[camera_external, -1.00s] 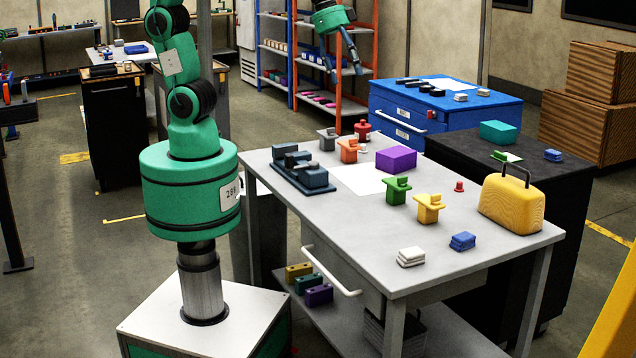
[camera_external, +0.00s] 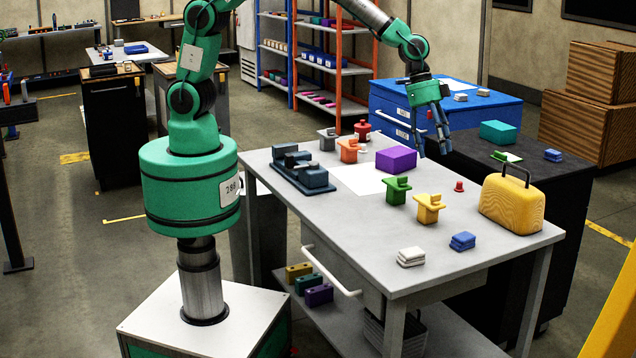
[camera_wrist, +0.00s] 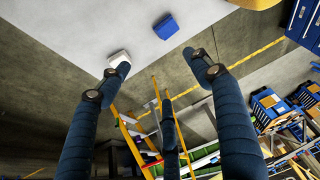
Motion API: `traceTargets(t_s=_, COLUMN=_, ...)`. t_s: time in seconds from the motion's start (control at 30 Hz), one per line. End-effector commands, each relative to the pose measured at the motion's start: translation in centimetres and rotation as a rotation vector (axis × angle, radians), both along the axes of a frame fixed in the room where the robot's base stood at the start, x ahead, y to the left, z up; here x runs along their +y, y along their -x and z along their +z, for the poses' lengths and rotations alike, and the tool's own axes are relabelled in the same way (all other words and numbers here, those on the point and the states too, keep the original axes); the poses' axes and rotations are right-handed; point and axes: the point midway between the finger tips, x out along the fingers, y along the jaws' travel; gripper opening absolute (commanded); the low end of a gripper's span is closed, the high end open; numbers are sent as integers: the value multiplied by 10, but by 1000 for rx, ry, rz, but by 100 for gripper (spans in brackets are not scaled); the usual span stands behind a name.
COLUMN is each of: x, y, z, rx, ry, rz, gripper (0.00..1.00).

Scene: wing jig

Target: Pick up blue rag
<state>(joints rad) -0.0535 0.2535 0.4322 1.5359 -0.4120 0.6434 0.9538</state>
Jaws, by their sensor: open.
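A folded blue rag (camera_external: 462,241) lies on the grey table near its front right part, just right of a folded white rag (camera_external: 411,256). In the wrist view the blue rag (camera_wrist: 166,27) is near the top, on the light tabletop, with the white rag (camera_wrist: 119,59) left of it, partly behind a fingertip. My gripper (camera_external: 433,145) is open and empty, its fingers pointing down above the far part of the table, away from the blue rag. Its spread fingers also show in the wrist view (camera_wrist: 158,70). A second, smaller-looking blue rag (camera_external: 553,156) lies on the black cabinet.
The grey table (camera_external: 350,235) also holds a yellow toolbox (camera_external: 512,204), yellow (camera_external: 429,208) and green (camera_external: 397,190) fixtures, a purple block (camera_external: 396,158), a small red piece (camera_external: 459,186) and a dark vise (camera_external: 303,173). The tabletop around the blue rag is mostly clear.

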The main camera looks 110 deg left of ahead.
Motion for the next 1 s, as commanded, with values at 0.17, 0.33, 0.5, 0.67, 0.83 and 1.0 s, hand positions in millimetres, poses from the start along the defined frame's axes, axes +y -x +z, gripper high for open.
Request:
traceTargets(t_s=0.17, x=3, y=-32, z=-58, rx=5, ry=-2, rz=-44, gripper=64)
traceTargets(t_s=0.33, x=5, y=-51, z=-98, rx=4, ry=-5, rz=-76, gripper=64)
traceTargets(t_s=0.5, x=6, y=-60, z=-116, rx=0, ry=-7, rz=-92, gripper=64)
traceTargets(t_s=0.67, x=6, y=-61, z=-120, rx=0, ry=-7, rz=-94, gripper=64)
traceTargets(t_s=0.83, x=6, y=-61, z=-119, rx=0, ry=-7, rz=-94, gripper=64)
traceTargets(t_s=1.0, x=5, y=-61, z=-122, rx=1, ry=-7, rz=-94, gripper=64)
